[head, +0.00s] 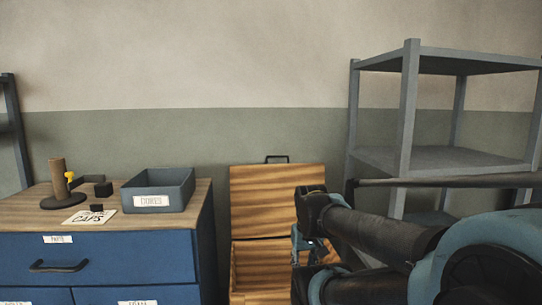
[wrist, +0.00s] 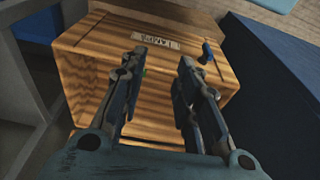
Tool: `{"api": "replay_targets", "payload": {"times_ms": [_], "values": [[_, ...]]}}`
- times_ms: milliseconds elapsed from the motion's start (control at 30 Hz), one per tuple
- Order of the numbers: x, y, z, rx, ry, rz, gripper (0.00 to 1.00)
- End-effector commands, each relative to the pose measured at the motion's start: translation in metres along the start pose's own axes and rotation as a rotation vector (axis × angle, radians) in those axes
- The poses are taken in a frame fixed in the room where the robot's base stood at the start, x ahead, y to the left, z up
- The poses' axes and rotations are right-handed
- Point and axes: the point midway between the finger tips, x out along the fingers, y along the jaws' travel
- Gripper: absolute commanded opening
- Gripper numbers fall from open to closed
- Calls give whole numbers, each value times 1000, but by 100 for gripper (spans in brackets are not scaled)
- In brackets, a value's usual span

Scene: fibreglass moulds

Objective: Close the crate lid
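The wooden crate (head: 258,265) stands on the far side of the room, beside the blue cabinet. Its lid (head: 277,199) is open and stands upright at the back, with a dark handle (head: 277,158) on its top edge. My gripper (head: 316,250) is in front of the crate's right part in the head view and hides some of it. In the wrist view my gripper (wrist: 160,62) is open, its two fingers apart with nothing held between them. Striped wood of the crate (wrist: 85,62) fills the space beyond, with a white label and a small dark fitting. Contact cannot be told.
A blue cabinet (head: 110,262) with a wooden top stands left of the crate. On it are a grey bin (head: 158,190), a brown post on a dark base (head: 58,180) and a card (head: 90,216). Grey metal shelving (head: 408,120) stands to the right.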

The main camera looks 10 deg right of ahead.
Motion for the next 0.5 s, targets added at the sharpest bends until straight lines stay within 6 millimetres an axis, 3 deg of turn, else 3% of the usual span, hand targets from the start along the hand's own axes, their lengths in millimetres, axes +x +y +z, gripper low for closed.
{"api": "replay_targets", "payload": {"times_ms": [200, 300, 367, 500], "values": [[0, 0, 0, -1, 0, 0, 30], [-12, 0, 3, -14, 13, 0, 30], [-20, 0, -6, -37, 15, 0, 30], [-54, -4, -44, -139, 24, 1, 30]]}}
